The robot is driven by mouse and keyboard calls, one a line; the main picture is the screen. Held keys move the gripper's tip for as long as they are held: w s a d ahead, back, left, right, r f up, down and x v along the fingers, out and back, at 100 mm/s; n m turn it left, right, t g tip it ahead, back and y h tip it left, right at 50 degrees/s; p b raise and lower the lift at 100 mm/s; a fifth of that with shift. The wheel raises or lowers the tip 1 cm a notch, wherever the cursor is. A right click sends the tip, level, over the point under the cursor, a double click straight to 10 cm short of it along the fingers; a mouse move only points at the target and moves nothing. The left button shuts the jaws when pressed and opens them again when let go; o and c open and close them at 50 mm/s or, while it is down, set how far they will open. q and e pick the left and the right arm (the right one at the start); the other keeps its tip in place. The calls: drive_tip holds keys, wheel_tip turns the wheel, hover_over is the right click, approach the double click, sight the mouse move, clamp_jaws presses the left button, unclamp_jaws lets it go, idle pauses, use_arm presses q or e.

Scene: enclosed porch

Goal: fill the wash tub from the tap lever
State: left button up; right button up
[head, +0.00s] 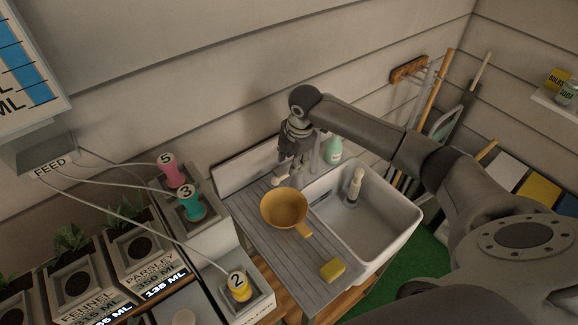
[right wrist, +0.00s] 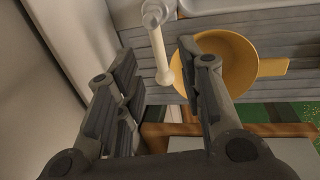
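The white tap lever (right wrist: 157,48) with a rounded end shows in the right wrist view, and its pale end (head: 281,170) shows below my gripper in the head view. My right gripper (right wrist: 158,62) is open, with the lever between its two fingers in the picture; I cannot tell whether they touch it. In the head view my right gripper (head: 290,155) hangs over the back of the drainboard. The white wash tub (head: 393,238) is right of the drainboard, with a pale upright object (head: 355,186) inside. I see no clear water in it. My left gripper is out of view.
A yellow pan (head: 284,209) with a handle sits on the grey ridged drainboard (head: 272,247), close to the lever; a yellow sponge (head: 332,270) lies nearer the front. A green bottle (head: 333,150) stands behind the tub.

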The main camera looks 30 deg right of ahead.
sight(284, 176)
drive_tip(key=f, duration=0.2)
drive_tip(key=w+f+p, duration=0.1)
drive_tip(key=f, duration=0.2)
drive_tip(key=shift+w+a+f, duration=0.1)
drive_tip(key=shift+w, duration=0.1)
drive_tip(key=shift+f, duration=0.3)
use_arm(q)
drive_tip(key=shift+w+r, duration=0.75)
use_arm(e)
clamp_jaws()
